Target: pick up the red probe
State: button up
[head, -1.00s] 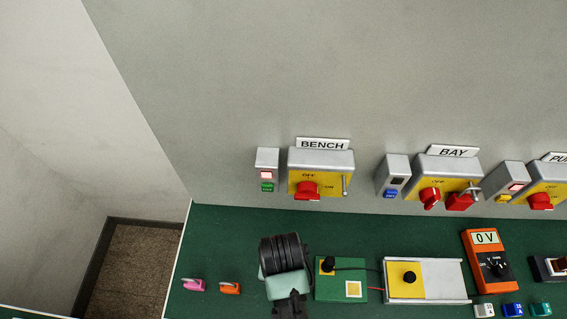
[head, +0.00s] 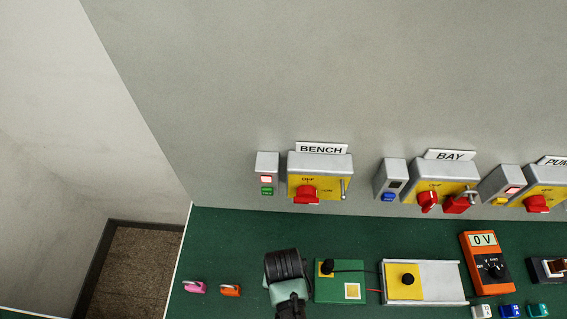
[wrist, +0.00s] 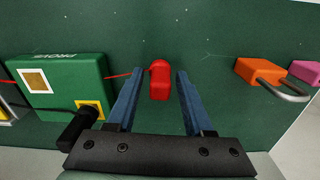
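The red probe (wrist: 159,82) lies on the green bench top in the wrist view. A thin red lead runs from it to the left, to the green box marked PROBE (wrist: 62,85). My gripper (wrist: 160,72) is open, with one blue finger on each side of the probe and a gap on both sides. Whether the fingertips are at the probe's height is hard to tell. In the head view my arm covers the probe; the green box (head: 327,291) and a short piece of red lead show to its right.
An orange padlock (wrist: 262,72) and a pink padlock (wrist: 305,72) lie to the right in the wrist view. In the head view, a grey-and-yellow unit (head: 435,283) and an orange meter (head: 486,262) reading 0 V are right of the green box. Switch boxes line the wall behind.

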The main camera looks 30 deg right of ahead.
grip_shut()
notch_tip(320, 180, up, 10)
jog(key=shift+r+b, duration=0.1)
jog(key=shift+b, duration=0.25)
dwell(0.4)
